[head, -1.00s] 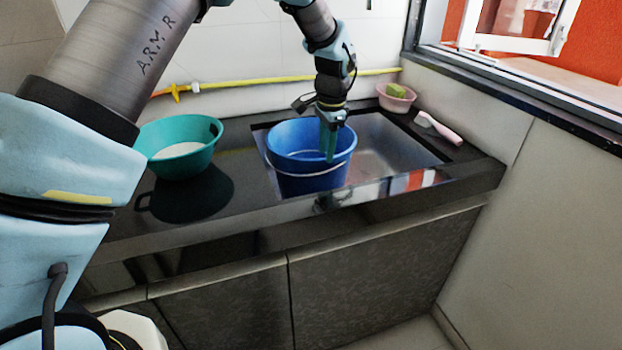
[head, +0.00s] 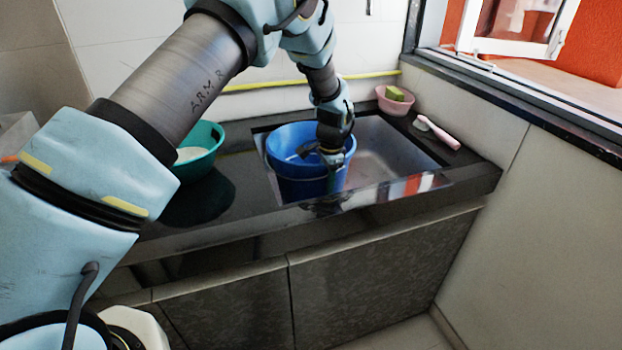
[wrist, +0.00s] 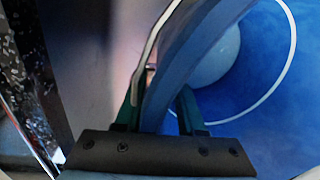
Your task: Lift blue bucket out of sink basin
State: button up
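The blue bucket (head: 294,164) stands upright in the sink basin (head: 390,155). My gripper (head: 331,172) is at the bucket's near right rim, pointing down, and partly hides it. In the wrist view, the bucket rim (wrist: 190,50) runs between the two fingers of my gripper (wrist: 160,110). One finger is outside the wall and one inside, and they stand apart with the rim between them. A thin pale wire handle (wrist: 150,50) passes close by the left finger. The fingertips are largely hidden, so firm contact does not show.
A green basin (head: 200,150) sits on the dark counter left of the sink, partly behind my arm. A pink bowl (head: 393,103) with a green sponge (head: 396,93) and a pink brush (head: 440,135) lie at the right. A yellow hose (head: 265,85) runs along the wall.

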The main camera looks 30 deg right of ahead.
grip_shut()
jog(key=shift+r, duration=0.1)
dwell(1.2)
